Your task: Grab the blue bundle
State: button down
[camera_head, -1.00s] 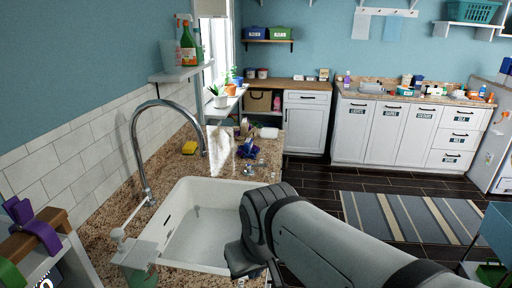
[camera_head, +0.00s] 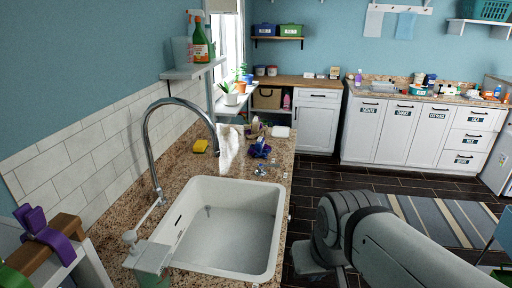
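A small dark blue-purple bundle (camera_head: 260,149) lies on the speckled stone counter (camera_head: 215,166) beyond the sink. It is small in the picture, so its exact shape is hard to tell. A crumpled white cloth stands just to its left. My arm comes in from the lower right, and its wrist is right of the sink over the dark floor, well apart from the bundle. My gripper's fingers are hidden or cut off below the wrist.
A white sink (camera_head: 232,229) with a tall curved tap (camera_head: 152,150) lies in front of the bundle. A yellow sponge (camera_head: 200,146) and small metal items (camera_head: 268,168) are nearby. A striped rug (camera_head: 440,220) lies on the floor at right, where there is free room.

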aim_at(260, 149)
jog(key=k, duration=1.25)
jog(key=z, duration=0.4)
jog(key=i, duration=0.9)
jog(key=z, duration=0.6)
jog(key=i, duration=1.6)
jog(key=u, duration=0.3)
jog(key=i, duration=1.6)
jog(key=u, duration=0.8)
jog(key=i, duration=0.3)
jog(key=u, duration=0.2)
jog(key=k, duration=0.7)
